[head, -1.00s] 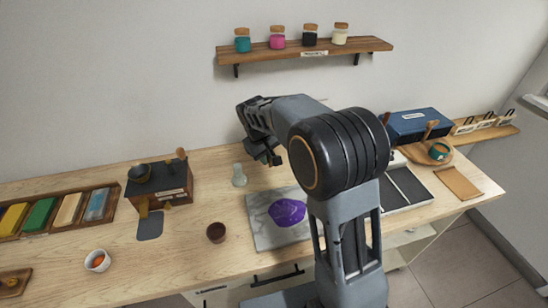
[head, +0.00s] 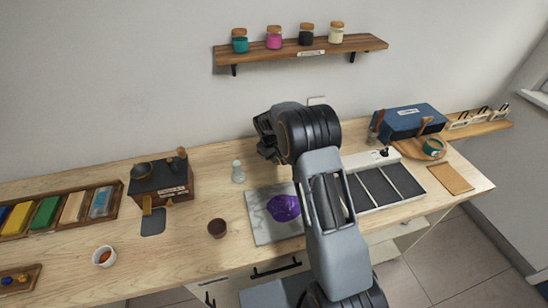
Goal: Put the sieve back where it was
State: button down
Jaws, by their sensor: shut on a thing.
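My gripper (head: 268,148) is above the back of the bench, behind the marble slab and partly covered by my own arm. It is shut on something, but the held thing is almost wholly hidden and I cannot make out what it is. I cannot pick out the sieve for certain. A dark round piece (head: 142,171) sits on the dark-topped wooden block (head: 172,187) at the left; I cannot tell whether it is the sieve. The marble slab (head: 262,230) bears a purple patch (head: 283,207).
A clear glass piece (head: 238,172) stands left of my gripper, with a brown cup (head: 217,228) in front. A compartmented tray (head: 385,190) and blue box (head: 408,122) are at right. A jar shelf (head: 300,47) hangs above. The front-left bench has free room.

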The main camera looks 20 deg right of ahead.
jog(key=shift+f, duration=0.4)
jog(key=shift+f, duration=0.15)
jog(key=c, duration=1.1)
grip_release()
